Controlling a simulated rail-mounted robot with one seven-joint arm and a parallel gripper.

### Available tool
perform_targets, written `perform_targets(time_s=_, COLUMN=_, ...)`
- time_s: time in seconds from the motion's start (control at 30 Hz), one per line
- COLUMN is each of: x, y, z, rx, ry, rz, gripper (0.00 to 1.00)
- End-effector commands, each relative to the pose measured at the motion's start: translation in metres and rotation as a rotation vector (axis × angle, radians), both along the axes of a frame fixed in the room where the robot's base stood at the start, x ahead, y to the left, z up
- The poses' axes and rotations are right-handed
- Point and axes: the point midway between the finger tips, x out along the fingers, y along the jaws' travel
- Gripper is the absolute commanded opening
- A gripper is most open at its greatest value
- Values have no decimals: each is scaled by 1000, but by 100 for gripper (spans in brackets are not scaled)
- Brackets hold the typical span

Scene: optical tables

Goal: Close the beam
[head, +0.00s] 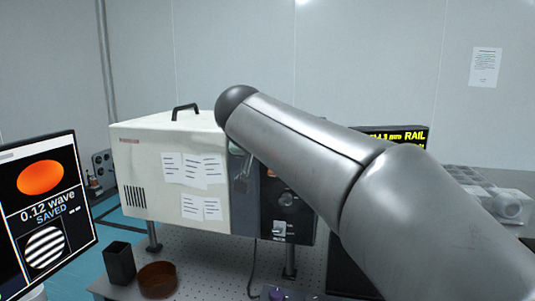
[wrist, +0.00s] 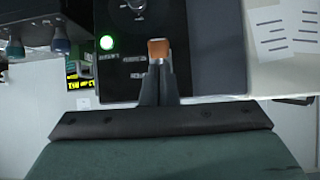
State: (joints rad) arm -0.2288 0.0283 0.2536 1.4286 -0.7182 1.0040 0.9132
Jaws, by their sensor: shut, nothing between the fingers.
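A cream instrument box (head: 140,160) with a dark front panel (head: 245,195) stands on the perforated table, partly hidden behind my arm. My gripper (wrist: 158,60) is shut and points at this panel. An orange-brown block (wrist: 158,48) shows right at the fingertips; I cannot tell whether it is part of the panel or of the fingers, or whether they touch. My gripper cannot be made out in the head view.
A monitor (head: 45,205) stands at the left. A black cup (head: 119,263) and a brown round dish (head: 157,279) sit on the table (head: 215,270) before the box. A yellow-lettered display (head: 400,136) is behind my arm, and grey equipment (head: 508,208) is at right.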

Motion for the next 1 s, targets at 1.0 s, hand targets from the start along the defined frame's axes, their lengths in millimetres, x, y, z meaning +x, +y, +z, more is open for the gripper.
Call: perform_targets(time_s=1.0, x=-40, y=8, z=49, rx=1, ry=-2, rz=-2, gripper=0)
